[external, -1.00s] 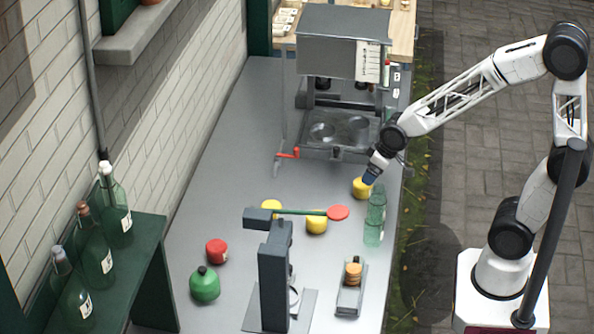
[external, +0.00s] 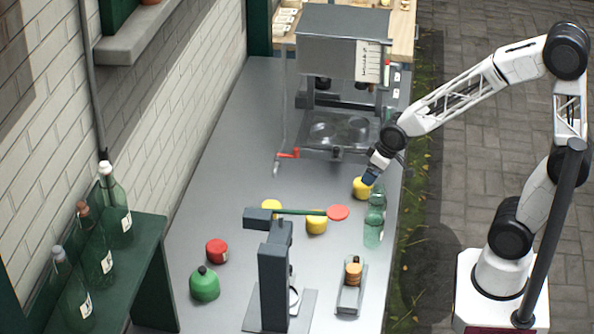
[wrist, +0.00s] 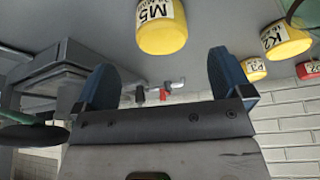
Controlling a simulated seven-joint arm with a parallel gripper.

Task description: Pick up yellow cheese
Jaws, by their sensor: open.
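Three yellow cheeses stand on the grey counter. One (external: 361,188) is right by my gripper (external: 369,179) in the external view; it appears to be the one marked M5 (wrist: 162,28) at the top of the wrist view. Another (external: 316,222), apparently the K2 one (wrist: 285,40), is in the middle of the counter. The third (external: 271,207) is further left, partly behind the green bar, and seems to be the P3 one (wrist: 254,68). My gripper (wrist: 165,85) is open, with nothing between its blue fingers; the M5 cheese lies beyond the fingertips.
A red cheese (external: 216,251) and a green jug (external: 205,284) are at front left. A grey machine (external: 338,45) stands behind; a dark stand (external: 273,285) with a green bar is in front.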

